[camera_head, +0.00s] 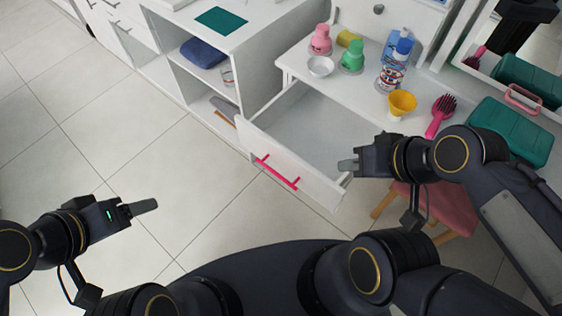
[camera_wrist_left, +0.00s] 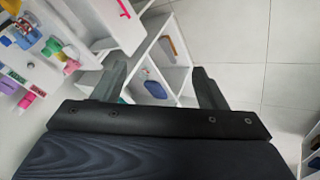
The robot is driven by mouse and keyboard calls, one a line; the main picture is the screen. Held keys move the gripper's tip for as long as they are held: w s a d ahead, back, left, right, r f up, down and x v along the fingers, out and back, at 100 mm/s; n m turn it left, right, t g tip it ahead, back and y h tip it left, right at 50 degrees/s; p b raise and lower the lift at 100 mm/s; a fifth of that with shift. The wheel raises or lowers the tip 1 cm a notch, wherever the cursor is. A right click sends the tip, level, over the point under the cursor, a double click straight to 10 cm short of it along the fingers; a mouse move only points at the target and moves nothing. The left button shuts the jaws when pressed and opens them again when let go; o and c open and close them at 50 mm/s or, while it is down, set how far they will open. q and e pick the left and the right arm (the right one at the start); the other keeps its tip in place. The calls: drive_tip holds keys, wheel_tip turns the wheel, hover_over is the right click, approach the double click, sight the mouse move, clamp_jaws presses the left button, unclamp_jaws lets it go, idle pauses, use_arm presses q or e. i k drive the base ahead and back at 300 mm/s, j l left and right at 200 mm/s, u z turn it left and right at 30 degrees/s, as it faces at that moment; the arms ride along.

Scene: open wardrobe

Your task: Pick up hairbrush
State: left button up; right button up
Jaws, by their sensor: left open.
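A pink hairbrush (camera_head: 439,116) with dark bristles lies on the white tabletop at the right in the head view, bristle end pointing away from me. My right gripper (camera_head: 346,166) is above the open drawer's right end, in front of and left of the brush, and apart from it. Its fingers overlap in this view, so its opening is not clear. My left gripper (camera_head: 146,207) is over the floor at the lower left, far from the brush. In the left wrist view its two fingers (camera_wrist_left: 160,82) stand apart with nothing between them.
A white drawer (camera_head: 290,165) with a pink handle stands open below the tabletop. Near the brush are a yellow cup (camera_head: 401,104), bottles (camera_head: 391,72) and a green case (camera_head: 510,130). A mirror stands behind. A pink stool (camera_head: 445,205) is below. The left floor is clear.

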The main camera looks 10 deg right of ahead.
sight(444, 107)
drive_tip(key=k+z, duration=0.1)
drive_tip(key=z, duration=1.7)
drive_tip(key=i+l+u, duration=0.1)
drive_tip(key=u, duration=0.3)
drive_tip(key=i+l+u, duration=0.1)
drive_tip(key=u, duration=0.35)
drive_tip(key=l+u, duration=0.2)
drive_tip(key=u, duration=0.2)
drive_tip(key=i+l+u, duration=0.1)
drive_tip(key=u, duration=0.3)
drive_tip(key=l, duration=0.5)
drive_tip(key=i+l, duration=0.15)
drive_tip(key=l, duration=0.35)
